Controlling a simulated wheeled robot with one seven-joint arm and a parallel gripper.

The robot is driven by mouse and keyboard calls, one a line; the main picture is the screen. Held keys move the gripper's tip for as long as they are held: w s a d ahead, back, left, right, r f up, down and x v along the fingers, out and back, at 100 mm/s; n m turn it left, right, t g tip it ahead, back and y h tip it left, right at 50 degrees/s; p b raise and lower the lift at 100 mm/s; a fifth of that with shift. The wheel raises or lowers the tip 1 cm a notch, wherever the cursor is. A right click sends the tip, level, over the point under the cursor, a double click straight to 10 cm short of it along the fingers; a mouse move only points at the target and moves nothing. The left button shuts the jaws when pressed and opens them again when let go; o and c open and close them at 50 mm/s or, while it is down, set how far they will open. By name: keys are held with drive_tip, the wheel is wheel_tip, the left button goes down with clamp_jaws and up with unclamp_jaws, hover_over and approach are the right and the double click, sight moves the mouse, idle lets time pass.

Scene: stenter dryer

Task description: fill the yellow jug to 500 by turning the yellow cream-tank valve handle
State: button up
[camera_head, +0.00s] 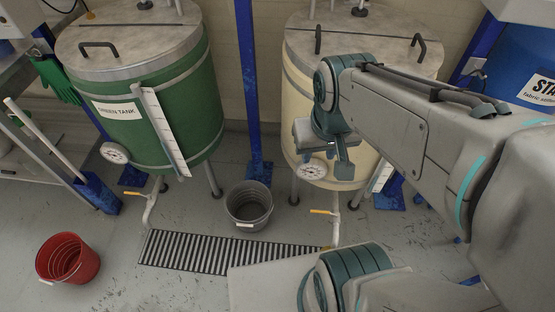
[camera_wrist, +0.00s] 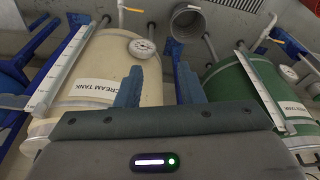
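The cream tank (camera_head: 300,100) stands right of centre, partly hidden behind my arm. It also shows in the wrist view (camera_wrist: 110,60), with its label and dial gauge. Its yellow valve handle (camera_head: 322,211) sits on the outlet pipe below the tank; it shows in the wrist view too (camera_wrist: 131,9). My gripper (camera_head: 326,158) is in front of the cream tank, above and apart from the handle. In the wrist view, its two fingers (camera_wrist: 160,85) are spread with nothing between them. I see no yellow jug in either view.
A green tank (camera_head: 185,100) with its own yellow valve handle (camera_head: 131,193) stands at left. A grey bucket (camera_head: 250,207) stands between the outlets, behind the floor grate (camera_head: 210,251). A red bucket (camera_head: 68,258) is at lower left. A blue post (camera_head: 250,90) rises between the tanks.

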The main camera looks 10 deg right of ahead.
drive_tip(key=w+f+n+g+h+b, duration=0.2)
drive_tip(key=w+f+n+h+b, duration=0.3)
drive_tip(key=f+b, duration=0.6)
drive_tip(key=w+f+n+g+h+b, duration=0.3)
drive_tip(key=f+b, duration=0.9)
drive_tip(key=f, duration=1.6)
drive_tip(key=w+f+n+g+h+b, duration=0.2)
drive_tip(key=w+f+n+h+b, duration=0.7)
drive_tip(key=f, duration=1.1)
drive_tip(key=a+b, duration=0.1)
drive_tip(key=b, duration=0.2)
drive_tip(key=shift+w+f+g, duration=0.15)
drive_tip(key=shift+f+g, duration=0.05)
drive_tip(key=shift+g, duration=0.1)
drive_tip(key=shift+d, duration=0.1)
drive_tip(key=p, duration=0.4)
approach(328, 212)
drive_tip(key=shift+f+x, duration=0.2)
drive_tip(key=shift+x, duration=1.7)
drive_tip(key=shift+f+x, duration=0.2)
drive_tip(key=shift+x, duration=1.75)
drive_tip(key=shift+w, duration=0.1)
clamp_jaws()
